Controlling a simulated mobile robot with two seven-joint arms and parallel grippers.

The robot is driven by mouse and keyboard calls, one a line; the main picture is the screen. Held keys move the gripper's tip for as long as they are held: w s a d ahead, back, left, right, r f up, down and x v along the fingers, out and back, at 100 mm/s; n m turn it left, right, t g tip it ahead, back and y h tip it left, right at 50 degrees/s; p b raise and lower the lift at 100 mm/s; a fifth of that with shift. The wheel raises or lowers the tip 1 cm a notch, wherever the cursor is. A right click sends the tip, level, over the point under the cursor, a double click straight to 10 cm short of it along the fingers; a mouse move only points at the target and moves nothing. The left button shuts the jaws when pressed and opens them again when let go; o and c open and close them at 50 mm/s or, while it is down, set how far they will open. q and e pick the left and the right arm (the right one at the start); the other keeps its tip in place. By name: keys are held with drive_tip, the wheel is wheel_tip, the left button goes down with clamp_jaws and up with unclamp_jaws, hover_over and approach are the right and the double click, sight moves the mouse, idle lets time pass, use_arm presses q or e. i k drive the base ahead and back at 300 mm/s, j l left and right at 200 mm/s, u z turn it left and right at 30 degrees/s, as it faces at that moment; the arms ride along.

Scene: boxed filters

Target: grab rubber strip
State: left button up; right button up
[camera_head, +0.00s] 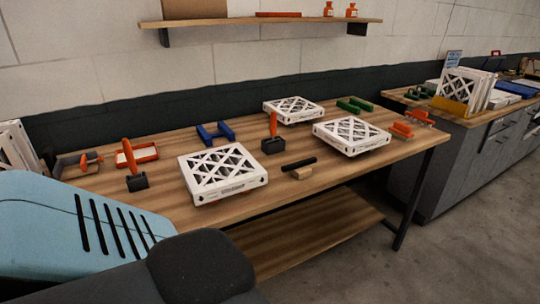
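A short black strip (299,164), which looks like the rubber strip, lies near the front edge of the wooden workbench (355,180). A small light-brown block (302,174) is right at its front side; I cannot tell whether they are joined. The strip lies between a white lattice filter (222,172) on its left and another white lattice filter (351,135) on its right. Neither of my grippers shows in the head view.
A third filter (293,109) lies farther back. Orange-handled tools with dark bases (273,145) (137,182), a blue bracket (215,133), green pieces (354,105) and orange blocks (401,130) are spread around. A wall shelf (260,21) hangs above. Bare wood surrounds the strip.

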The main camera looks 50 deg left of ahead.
sight(291, 166)
drive_tip(key=u, duration=1.4)
drive_tip(key=i+l+z, duration=0.1)
drive_tip(key=l, duration=0.25)
drive_tip(key=i+l+z, duration=0.1)
drive_tip(key=l, duration=0.25)
drive_tip(key=i+l+z, duration=0.1)
drive_tip(key=l, duration=0.25)
drive_tip(key=i+l+z, duration=0.1)
drive_tip(key=l, duration=0.2)
drive_tip(key=i, duration=0.05)
